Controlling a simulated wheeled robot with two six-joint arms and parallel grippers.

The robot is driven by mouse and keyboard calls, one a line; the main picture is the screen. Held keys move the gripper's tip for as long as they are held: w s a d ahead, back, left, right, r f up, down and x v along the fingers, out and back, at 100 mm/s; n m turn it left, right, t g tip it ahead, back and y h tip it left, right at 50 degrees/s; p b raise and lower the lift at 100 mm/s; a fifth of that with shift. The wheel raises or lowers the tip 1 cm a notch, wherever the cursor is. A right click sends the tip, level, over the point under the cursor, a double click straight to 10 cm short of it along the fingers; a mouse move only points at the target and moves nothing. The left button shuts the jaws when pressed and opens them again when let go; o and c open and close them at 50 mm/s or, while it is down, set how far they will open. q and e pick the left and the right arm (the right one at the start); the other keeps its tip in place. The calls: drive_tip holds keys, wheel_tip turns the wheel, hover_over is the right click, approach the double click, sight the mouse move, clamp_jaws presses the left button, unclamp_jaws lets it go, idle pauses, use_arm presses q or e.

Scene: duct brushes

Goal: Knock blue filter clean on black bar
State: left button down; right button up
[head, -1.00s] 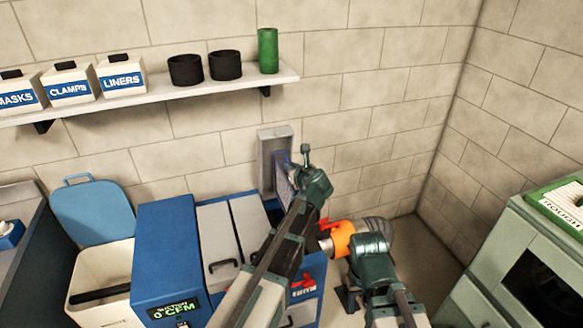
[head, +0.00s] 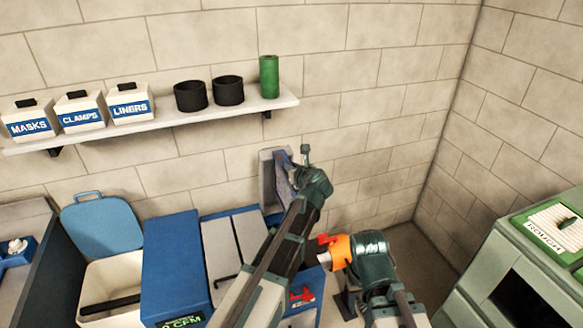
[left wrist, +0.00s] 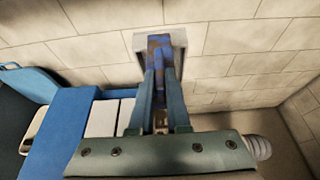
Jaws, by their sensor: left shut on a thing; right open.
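The blue filter (left wrist: 160,50), blotched with brown dirt, is between the fingers of my left gripper (left wrist: 163,75), which is shut on it. In the head view the filter (head: 281,180) shows as a thin blue strip, partly hidden by my left gripper (head: 300,172). It is in front of a pale grey frame (head: 267,165) by the wall; I cannot tell whether they touch. The black bar (head: 110,305) lies across the white bin (head: 128,272) at the lower left, well away from the filter.
A blue suction unit (head: 172,260) stands between the bin and my left arm. A blue lid (head: 103,226) stands behind the bin. A shelf (head: 180,117) with boxes, black cups and a green cylinder (head: 269,76) runs above. A green-grey cabinet (head: 530,250) stands right.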

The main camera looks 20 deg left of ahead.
use_arm(q)
drive_tip(key=shift+r+p, duration=4.4)
drive_tip(key=shift+r, duration=0.4)
drive_tip(key=shift+f, duration=0.1)
use_arm(e)
wheel_tip(320, 180, up, 9)
drive_tip(key=shift+r, duration=0.2)
use_arm(q)
drive_tip(key=shift+s, duration=0.1)
use_arm(e)
drive_tip(key=shift+s, duration=0.1)
